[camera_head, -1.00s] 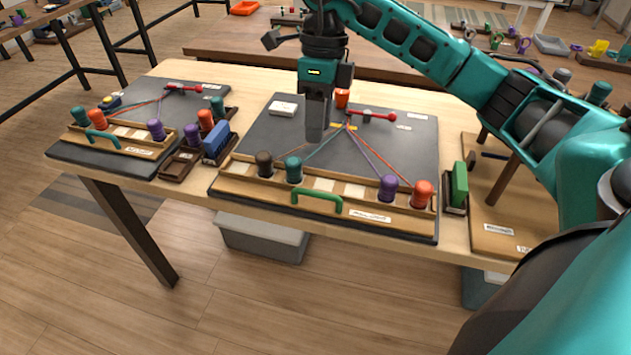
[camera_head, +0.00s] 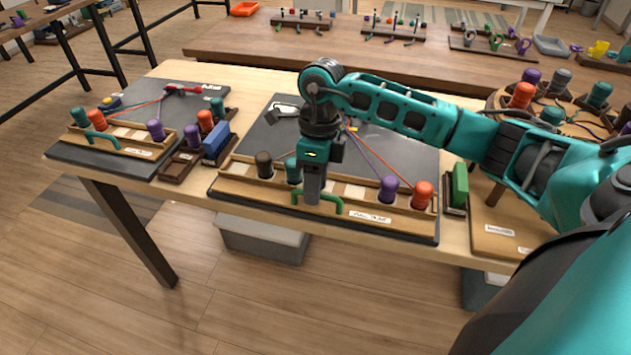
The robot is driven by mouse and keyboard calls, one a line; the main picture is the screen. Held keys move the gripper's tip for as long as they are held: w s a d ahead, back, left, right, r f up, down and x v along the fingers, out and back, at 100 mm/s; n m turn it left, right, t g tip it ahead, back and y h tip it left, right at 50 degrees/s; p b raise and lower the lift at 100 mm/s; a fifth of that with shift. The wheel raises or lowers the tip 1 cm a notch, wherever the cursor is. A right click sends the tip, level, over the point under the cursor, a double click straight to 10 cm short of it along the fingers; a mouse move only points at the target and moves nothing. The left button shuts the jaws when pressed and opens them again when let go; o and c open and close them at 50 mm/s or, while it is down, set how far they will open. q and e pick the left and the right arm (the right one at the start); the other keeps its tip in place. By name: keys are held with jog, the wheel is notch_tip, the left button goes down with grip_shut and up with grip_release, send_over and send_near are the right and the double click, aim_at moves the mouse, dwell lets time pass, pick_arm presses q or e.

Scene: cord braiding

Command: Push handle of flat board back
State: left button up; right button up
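A dark flat board (camera_head: 385,150) lies on the wooden table, with a wooden rail along its front edge. A green handle (camera_head: 333,205) sits on the front of that rail. Brown, teal, purple and orange bobbins stand along the rail, with cords running back from them. My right gripper (camera_head: 312,198) points down at the handle, in front of its middle part in the picture. Its fingers look closed together with no gap, and nothing shows between them. I cannot tell if they touch the handle. My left gripper is not in view.
A smaller board (camera_head: 70,153) with a teal handle lies at the left. A dark tray with a blue block (camera_head: 217,143) stands between the boards. A green block (camera_head: 460,184) stands right of the board. A round wooden stand with bobbins is at the right.

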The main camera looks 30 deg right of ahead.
jog(key=shift+c, duration=0.2)
grip_shut()
dwell(0.4)
